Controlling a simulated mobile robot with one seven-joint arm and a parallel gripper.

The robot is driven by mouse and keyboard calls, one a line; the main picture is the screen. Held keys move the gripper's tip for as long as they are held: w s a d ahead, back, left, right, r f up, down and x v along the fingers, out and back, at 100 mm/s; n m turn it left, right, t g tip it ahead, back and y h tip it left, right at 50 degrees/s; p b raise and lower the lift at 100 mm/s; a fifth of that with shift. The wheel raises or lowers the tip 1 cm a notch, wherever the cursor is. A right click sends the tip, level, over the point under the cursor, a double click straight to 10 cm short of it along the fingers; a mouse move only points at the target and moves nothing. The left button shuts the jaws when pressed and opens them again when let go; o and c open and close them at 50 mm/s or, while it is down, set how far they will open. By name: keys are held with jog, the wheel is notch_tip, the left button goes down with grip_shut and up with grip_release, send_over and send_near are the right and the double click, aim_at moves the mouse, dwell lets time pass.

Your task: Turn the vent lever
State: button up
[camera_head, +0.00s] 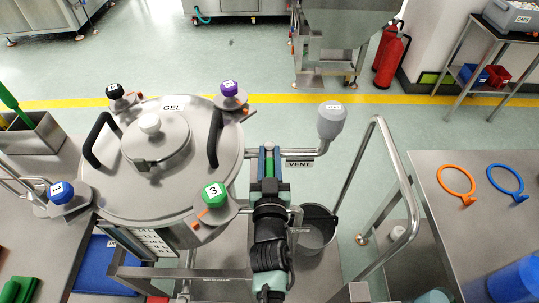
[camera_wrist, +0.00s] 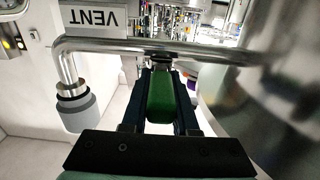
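The vent lever (camera_wrist: 162,98) has a green grip and sits on the steel pipe beside the VENT label (camera_wrist: 93,17). In the wrist view it points toward the camera, lying between the two dark fingers of my gripper (camera_wrist: 163,75). The fingers lie close along both its sides, with no clear gap showing, and look shut on it. In the head view my gripper (camera_head: 268,157) reaches up to the pipe just left of the VENT label (camera_head: 299,164). There the fingers and wrist hide most of the lever.
The steel GEL vessel (camera_head: 160,200) with several coloured knobs stands close on the left. The vent pipe ends in a grey cap (camera_head: 332,120) on the right. A bucket (camera_head: 315,232) and a curved handrail (camera_head: 402,180) stand right of my arm. A side table (camera_head: 450,225) holds two rings.

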grip_shut()
dwell(0.9)
